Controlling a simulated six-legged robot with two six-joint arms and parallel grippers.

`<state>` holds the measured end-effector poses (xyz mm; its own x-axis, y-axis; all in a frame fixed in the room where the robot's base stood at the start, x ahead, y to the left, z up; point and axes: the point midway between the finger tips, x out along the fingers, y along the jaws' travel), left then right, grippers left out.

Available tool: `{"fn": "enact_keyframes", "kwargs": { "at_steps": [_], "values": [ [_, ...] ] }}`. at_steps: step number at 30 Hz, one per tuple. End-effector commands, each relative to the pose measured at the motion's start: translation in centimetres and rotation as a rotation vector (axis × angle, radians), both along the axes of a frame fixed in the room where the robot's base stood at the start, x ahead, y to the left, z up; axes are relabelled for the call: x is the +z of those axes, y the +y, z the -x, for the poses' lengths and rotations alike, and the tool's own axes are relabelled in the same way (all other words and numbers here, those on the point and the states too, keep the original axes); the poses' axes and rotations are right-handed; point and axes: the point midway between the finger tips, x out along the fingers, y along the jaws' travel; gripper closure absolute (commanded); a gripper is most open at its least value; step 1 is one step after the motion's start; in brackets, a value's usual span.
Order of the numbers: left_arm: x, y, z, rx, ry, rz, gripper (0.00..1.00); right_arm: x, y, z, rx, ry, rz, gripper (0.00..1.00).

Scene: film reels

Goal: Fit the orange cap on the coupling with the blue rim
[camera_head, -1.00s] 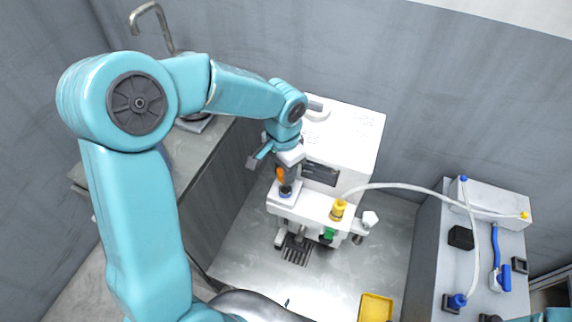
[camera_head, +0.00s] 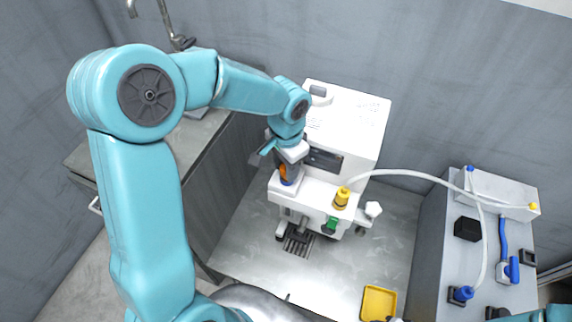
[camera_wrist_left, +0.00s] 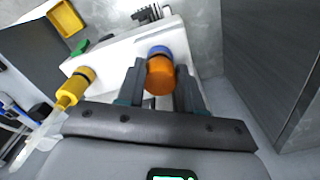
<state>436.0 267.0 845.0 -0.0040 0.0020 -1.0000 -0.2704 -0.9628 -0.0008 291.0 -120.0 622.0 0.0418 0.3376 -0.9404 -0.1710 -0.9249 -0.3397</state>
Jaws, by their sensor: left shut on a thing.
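The orange cap (camera_wrist_left: 159,78) is between the fingers of my left gripper (camera_wrist_left: 160,88), which is shut on it. In the head view the orange cap (camera_head: 283,172) shows in part beside the left gripper (camera_head: 284,170). The coupling's blue rim (camera_wrist_left: 158,52) lies right at the cap's end in the wrist view; the blue rim (camera_head: 287,182) also shows just below the cap in the head view, on the left of the white machine's ledge. Cap and rim look in line and close together or touching. I cannot tell how deeply the cap sits. My right gripper is not clearly visible.
The white machine (camera_head: 345,118) stands on a metal table (camera_head: 240,250). A yellow fitting (camera_head: 342,197) with a white hose and a green part (camera_head: 331,225) are to the right. A yellow tray (camera_head: 378,303) lies in front. A grey side bench (camera_head: 440,240) holds blue fittings.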

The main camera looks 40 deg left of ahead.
Motion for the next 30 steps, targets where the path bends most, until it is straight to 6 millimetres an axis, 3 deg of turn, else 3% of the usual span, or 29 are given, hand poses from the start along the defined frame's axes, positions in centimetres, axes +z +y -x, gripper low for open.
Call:
{"fn": "enact_keyframes", "kwargs": {
  "at_steps": [30],
  "values": [
    [-0.58,0.02,0.03,0.000,0.000,0.000,0.93,-0.56,0.00,0.00,0.000,0.000,0.000,0.60]
  ]
}}
